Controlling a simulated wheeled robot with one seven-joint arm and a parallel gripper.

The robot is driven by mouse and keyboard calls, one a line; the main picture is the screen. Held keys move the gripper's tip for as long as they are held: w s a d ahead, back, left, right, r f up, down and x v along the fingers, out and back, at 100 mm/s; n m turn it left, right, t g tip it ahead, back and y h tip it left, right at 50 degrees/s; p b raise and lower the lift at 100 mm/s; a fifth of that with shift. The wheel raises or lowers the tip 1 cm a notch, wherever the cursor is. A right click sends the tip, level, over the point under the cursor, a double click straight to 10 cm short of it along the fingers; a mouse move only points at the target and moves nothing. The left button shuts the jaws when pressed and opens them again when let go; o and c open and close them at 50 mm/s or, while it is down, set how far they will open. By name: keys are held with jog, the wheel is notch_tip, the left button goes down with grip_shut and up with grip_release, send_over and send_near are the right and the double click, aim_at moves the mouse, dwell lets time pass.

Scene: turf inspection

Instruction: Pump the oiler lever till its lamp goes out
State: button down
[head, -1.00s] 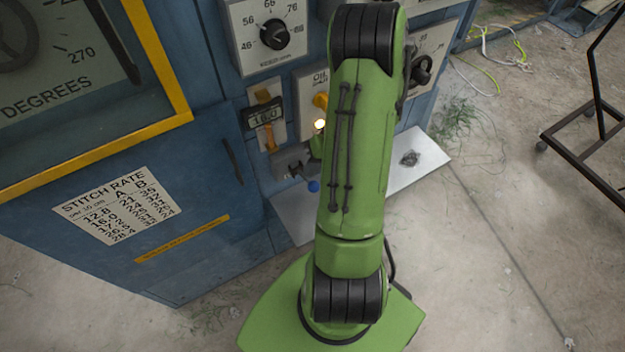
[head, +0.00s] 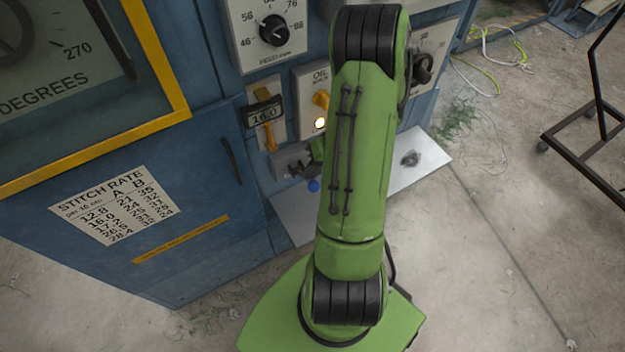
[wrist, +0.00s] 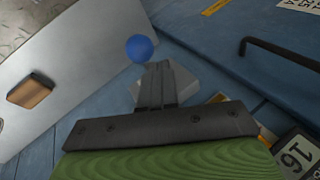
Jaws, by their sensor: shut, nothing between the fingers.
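A panel (head: 312,82) marked "OIL" has a yellow fitting and a glowing lamp (head: 320,123), which is lit. Below it is a grey block (head: 290,158) with a blue ball knob (head: 313,185), seemingly the end of the oiler lever; the lever's shaft is hidden. My gripper (head: 299,172) is shut and empty in front of the block, just left of and above the knob. In the wrist view my shut fingertips (wrist: 157,66) point at the blue knob (wrist: 140,48), very close to it. I cannot tell whether they touch.
A metal shelf (head: 290,218) juts out below the block; a brown pad (wrist: 32,90) lies on it in the wrist view. A dial (head: 274,30) is above.

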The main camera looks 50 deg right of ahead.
jog(key=shift+s+a+f+b, duration=0.15)
jog(key=shift+s+f+b, duration=0.3)
jog(key=shift+f+b, duration=0.55)
jog(key=shift+s+a+f+b, duration=0.1)
jog(key=shift+s+f+b, duration=0.35)
jog(key=shift+f+b, duration=0.55)
jog(key=shift+s+a+f+b, duration=0.15)
jog(key=shift+s+f+b, duration=0.3)
jog(key=shift+f+b, duration=0.55)
dwell(2.4)
dwell(0.5)
jog(key=w+r+p, duration=0.3)
jog(key=r+p, duration=0.2)
jog(key=r, duration=0.2)
jog(key=shift+d+p, duration=0.4)
jog(key=shift+d, duration=0.05)
jog(key=shift+w, duration=0.1)
dwell(0.3)
jog(key=r+p, duration=0.1)
jog(key=w+r+p, duration=0.1)
jog(key=r, duration=0.1)
jog(key=w+r+p, duration=0.1)
jog(key=p, duration=0.1)
jog(key=shift+d+r, duration=0.2)
jog(key=shift+d, duration=0.1)
